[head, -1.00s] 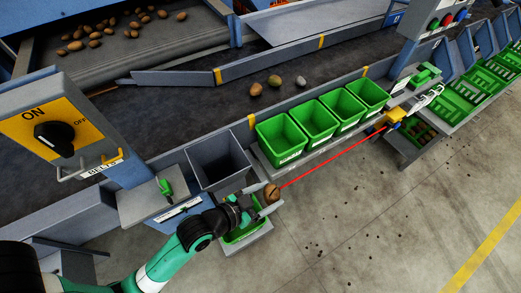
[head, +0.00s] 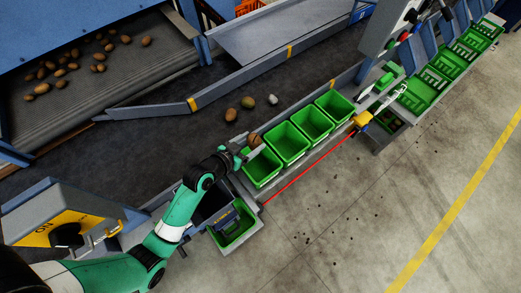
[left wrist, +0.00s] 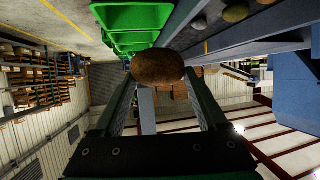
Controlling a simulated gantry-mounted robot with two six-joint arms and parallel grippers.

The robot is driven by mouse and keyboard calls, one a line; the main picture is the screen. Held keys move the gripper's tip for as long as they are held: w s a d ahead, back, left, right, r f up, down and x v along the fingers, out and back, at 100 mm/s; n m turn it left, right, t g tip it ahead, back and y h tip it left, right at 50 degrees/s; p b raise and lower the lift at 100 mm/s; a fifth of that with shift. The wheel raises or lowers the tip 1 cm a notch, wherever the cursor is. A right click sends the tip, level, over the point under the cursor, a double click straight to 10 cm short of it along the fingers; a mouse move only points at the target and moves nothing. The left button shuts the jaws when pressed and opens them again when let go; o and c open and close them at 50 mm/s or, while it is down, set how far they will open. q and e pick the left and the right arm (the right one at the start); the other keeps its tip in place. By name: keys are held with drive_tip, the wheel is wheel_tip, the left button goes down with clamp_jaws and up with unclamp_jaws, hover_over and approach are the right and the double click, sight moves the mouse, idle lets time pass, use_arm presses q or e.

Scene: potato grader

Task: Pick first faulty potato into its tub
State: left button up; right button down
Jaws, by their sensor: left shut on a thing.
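A brown potato (head: 254,139) is pinched between the fingertips of my left gripper (head: 246,152). In the head view it shows at the back-left rim of the nearest green tub (head: 262,170) in a row along the belt; its exact height above the rim is hard to tell. In the left wrist view the potato (left wrist: 157,66) fills the gap between the two fingers, with green tubs (left wrist: 130,16) beyond it. Other green tubs (head: 288,143) continue the row to the right. My right gripper is in neither view.
On the dark belt (head: 170,130) lie a brown potato (head: 231,114), a greenish one (head: 248,101) and a pale lump (head: 273,99). A separate green tub (head: 236,234) stands below my forearm. A red bar (head: 300,174) runs along the tubs' front. Concrete floor (head: 350,220) is open.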

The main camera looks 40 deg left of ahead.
use_arm(q)
drive_tip(key=shift+s+d+f+b, duration=0.15)
drive_tip(key=shift+s+f+b, duration=0.1)
drive_tip(key=shift+f+b, duration=0.15)
wheel_tip(320, 180, down, 5)
drive_tip(key=b, duration=0.5)
drive_tip(key=shift+f, duration=0.15)
drive_tip(key=o, duration=1.3)
drive_tip(key=shift+o, duration=0.2)
drive_tip(key=shift+s, duration=0.1)
drive_tip(key=a+p+v, duration=0.1)
drive_tip(key=p+v, duration=0.1)
drive_tip(key=v, duration=0.9)
drive_tip(key=shift+s+d, duration=0.2)
drive_tip(key=shift+d, duration=0.25)
